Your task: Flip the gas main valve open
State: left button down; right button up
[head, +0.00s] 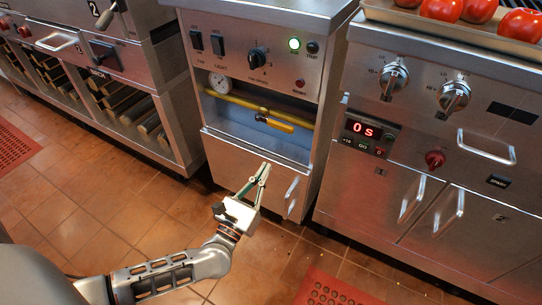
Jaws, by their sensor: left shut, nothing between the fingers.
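The gas valve has a yellow handle (278,124) and sits on a yellow pipe (235,99) in an open recess of the middle steel cabinet. The handle points right and slightly down, close to the line of the pipe. A round gauge (220,83) is at the pipe's left end. My left gripper (265,168) is in front of the cabinet's lower panel, below the recess and the handle. Its fingers point up, are shut and hold nothing. It is apart from the handle. My right gripper is not in view.
A vertical door handle (291,194) is right of my gripper. A grill unit with knobs and a timer (367,133) stands at right. Tiled floor (95,205) is open at left.

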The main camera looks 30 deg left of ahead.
pick_arm(q)
jog(key=shift+v, duration=1.1)
